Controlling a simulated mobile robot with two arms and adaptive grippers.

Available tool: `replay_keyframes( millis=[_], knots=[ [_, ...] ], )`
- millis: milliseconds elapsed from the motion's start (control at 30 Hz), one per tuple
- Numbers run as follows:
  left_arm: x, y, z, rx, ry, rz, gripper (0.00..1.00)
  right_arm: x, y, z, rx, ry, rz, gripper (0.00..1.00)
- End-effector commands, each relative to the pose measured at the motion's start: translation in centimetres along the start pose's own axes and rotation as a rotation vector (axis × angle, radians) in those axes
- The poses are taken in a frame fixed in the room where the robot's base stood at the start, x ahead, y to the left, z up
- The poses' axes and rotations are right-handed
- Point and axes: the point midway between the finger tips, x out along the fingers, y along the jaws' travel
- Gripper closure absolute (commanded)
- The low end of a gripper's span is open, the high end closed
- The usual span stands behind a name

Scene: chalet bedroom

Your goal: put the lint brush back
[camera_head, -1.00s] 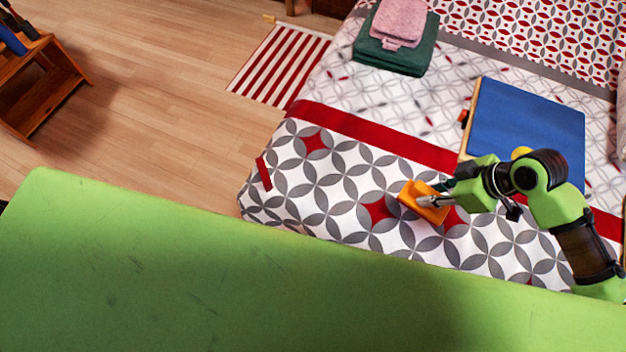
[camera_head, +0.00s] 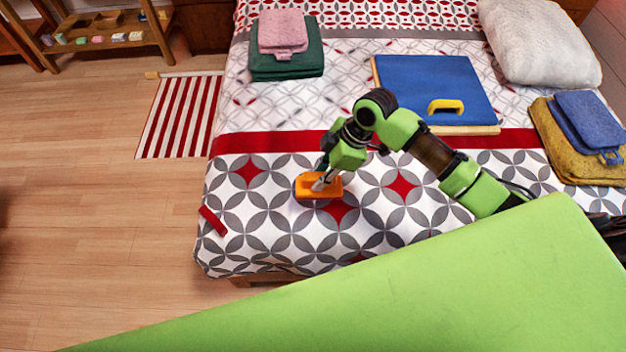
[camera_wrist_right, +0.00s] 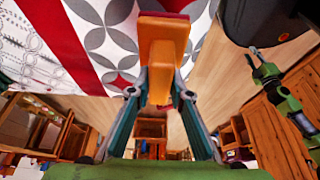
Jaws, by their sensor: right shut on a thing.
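The lint brush (camera_head: 305,188) appears to be the orange block with a raised grip over the foot part of the bed. My right gripper (camera_head: 322,181) is shut on it. In the right wrist view the orange brush (camera_wrist_right: 163,50) sits between the two fingertips of the right gripper (camera_wrist_right: 157,92). I cannot tell whether its underside touches the bedspread. A green arm at the right of the wrist view seems to be my left one, with its small gripper (camera_wrist_right: 256,52); its jaws are too small to read.
The bed holds a blue board (camera_head: 425,88) with a yellow handle (camera_head: 446,106), folded pink (camera_head: 283,30) and green towels (camera_head: 287,66), yellow and blue towels (camera_head: 590,110), a pillow (camera_head: 540,45) and a red item (camera_head: 212,221). A wooden shelf (camera_head: 95,45) stands back left.

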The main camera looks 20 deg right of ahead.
Motion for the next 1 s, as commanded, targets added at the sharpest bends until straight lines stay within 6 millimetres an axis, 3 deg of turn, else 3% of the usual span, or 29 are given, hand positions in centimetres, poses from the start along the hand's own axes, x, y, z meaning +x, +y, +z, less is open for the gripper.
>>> replay_keyframes(
  millis=[233, 433, 633, 1000],
  knots=[
    [0.3, -0.4, 0.6, -0.002, -0.009, -0.005, 0.72, 3.4, 2.4, 0.1, 0.002, 0.001, 0.001, 1.0],
    [0.4, -0.5, 0.6, -0.003, -0.009, -0.006, 0.72, 4.5, 3.1, 0.1, 0.001, 0.001, 0.0, 1.0],
    [0.1, -0.5, 0.6, -0.004, -0.01, -0.006, 0.72, 6.9, 3.1, 1.1, 0.002, 0.0, 0.0, 1.0],
    [0.2, -0.5, 0.6, -0.003, -0.009, -0.006, 0.72, 7.5, 3.2, 1.4, 0.0, 0.0, 0.002, 1.0]
  ],
)
